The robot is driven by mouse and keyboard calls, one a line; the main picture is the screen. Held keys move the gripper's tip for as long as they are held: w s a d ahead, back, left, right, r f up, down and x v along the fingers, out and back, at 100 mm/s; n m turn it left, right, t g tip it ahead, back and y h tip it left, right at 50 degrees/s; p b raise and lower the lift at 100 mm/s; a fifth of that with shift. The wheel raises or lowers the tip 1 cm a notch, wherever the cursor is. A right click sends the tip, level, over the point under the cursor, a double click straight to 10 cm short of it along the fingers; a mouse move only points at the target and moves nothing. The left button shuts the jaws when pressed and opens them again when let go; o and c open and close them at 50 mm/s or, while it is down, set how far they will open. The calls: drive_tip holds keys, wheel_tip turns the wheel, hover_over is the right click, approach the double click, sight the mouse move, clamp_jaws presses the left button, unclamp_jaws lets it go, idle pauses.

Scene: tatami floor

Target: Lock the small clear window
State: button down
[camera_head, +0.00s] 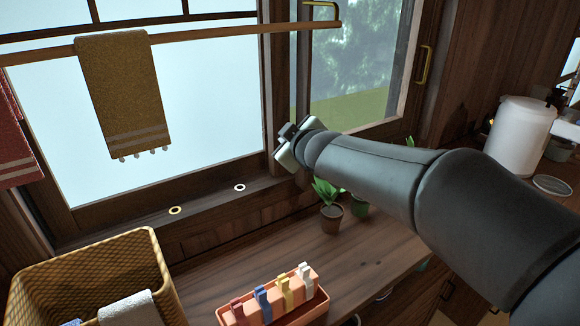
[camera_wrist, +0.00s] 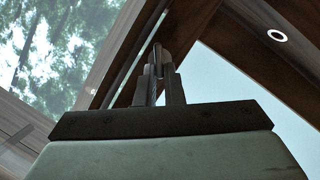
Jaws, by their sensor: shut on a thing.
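The small clear window (camera_head: 365,60) is at the upper middle of the head view, with trees and grass showing through it. It also shows at the left of the wrist view (camera_wrist: 50,45). My gripper (camera_head: 291,137) is at the dark wooden post between this window and the large pale window. In the wrist view my gripper (camera_wrist: 161,85) has its fingers close together on a small grey metal lever (camera_wrist: 157,55) at the window frame. The fingers hide part of the lever, and my arm hides part of the window's lower frame. I cannot tell how far the lever is turned.
A wooden rail with a mustard towel (camera_head: 113,90) crosses the large pale window. Two small rings (camera_head: 239,187) lie on the sill. Potted plants (camera_head: 331,217) stand below my gripper. A wicker basket (camera_head: 60,262) and a peg tray (camera_head: 318,308) stand in front; a white canister (camera_head: 520,128) stands right.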

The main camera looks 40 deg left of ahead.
drive_tip(key=n+t+b, duration=0.1)
drive_tip(key=n+b, duration=0.1)
drive_tip(key=b, duration=0.5)
drive_tip(key=f+n+t+b, duration=0.1)
drive_tip(key=n+t+b, duration=0.1)
drive_tip(key=b, duration=0.6)
drive_tip(key=n+t+y+b, duration=0.1)
drive_tip(key=n+b, duration=0.3)
drive_tip(key=b, duration=0.3)
drive_tip(key=shift+s+a+f+b, duration=0.15)
drive_tip(key=shift+s+f+b, duration=0.25)
drive_tip(key=shift+r+n, duration=0.1)
drive_tip(key=shift+n, duration=0.3)
drive_tip(key=c, duration=1.8)
unclamp_jaws()
